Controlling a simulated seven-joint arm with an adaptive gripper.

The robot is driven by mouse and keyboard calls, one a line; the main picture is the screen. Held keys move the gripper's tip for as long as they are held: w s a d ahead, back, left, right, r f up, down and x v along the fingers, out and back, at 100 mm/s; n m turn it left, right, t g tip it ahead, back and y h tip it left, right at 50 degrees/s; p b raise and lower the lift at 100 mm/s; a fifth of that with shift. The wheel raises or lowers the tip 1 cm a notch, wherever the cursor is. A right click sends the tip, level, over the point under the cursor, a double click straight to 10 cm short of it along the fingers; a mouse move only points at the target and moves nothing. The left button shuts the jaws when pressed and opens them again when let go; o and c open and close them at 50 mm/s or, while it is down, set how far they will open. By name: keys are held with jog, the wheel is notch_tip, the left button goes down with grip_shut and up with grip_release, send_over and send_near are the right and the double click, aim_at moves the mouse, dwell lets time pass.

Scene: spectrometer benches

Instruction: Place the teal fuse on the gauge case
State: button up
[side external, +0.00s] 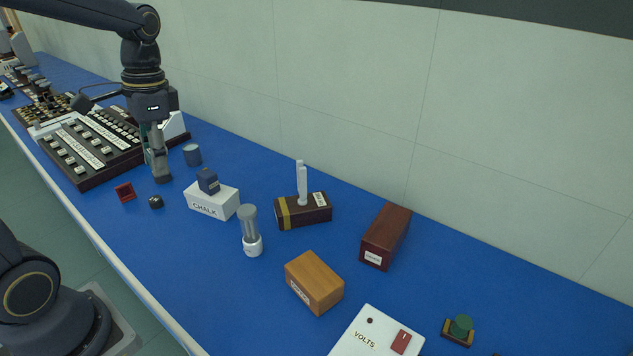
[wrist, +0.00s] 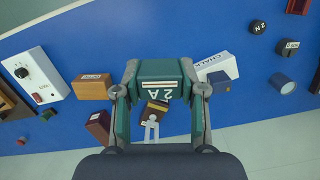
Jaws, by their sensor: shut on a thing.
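My gripper (side external: 157,165) is shut on the teal fuse (wrist: 158,72), a blocky teal piece with an upside-down "2 A" label, between both fingers in the wrist view (wrist: 165,90). In the side view the fuse is mostly hidden by the fingers, which are above the blue bench at the left. I cannot read which box is the gauge case. Labelled candidates are a dark red-brown box (side external: 386,236), a tan wooden box (side external: 314,283) and a dark box with a yellow band (side external: 316,212). All stand to the right, apart from my gripper.
A white chalk box (side external: 212,202) bears a blue block (side external: 208,181). A grey-topped cylinder (side external: 250,230) and a white upright stick (side external: 302,184) stand nearby. A white volts box (side external: 375,338) is at front right. A switch panel (side external: 90,145) is at left.

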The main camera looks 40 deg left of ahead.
jog(key=w+d+m+t, duration=0.1)
jog(key=w+d+m, duration=0.3)
jog(key=d+m, duration=0.6)
jog(key=w+d+m+t, duration=0.1)
jog(key=w+d+m, duration=0.3)
jog(key=d+m, duration=0.6)
jog(key=w+d+m+t, duration=0.1)
jog(key=w+d+m, duration=0.45)
jog(key=m, duration=0.75)
send_over(377, 238)
jog(key=s, duration=0.1)
jog(key=shift+m, duration=0.3)
notch_tip(377, 238, down, 15)
jog(key=shift+a+r, duration=0.1)
jog(key=shift+r, duration=0.1)
jog(key=shift+w+f, duration=0.1)
jog(key=shift+f, duration=0.1)
jog(key=shift+w+f, duration=0.15)
jog(key=shift+f, duration=1.55)
jog(key=shift+f, duration=0.1)
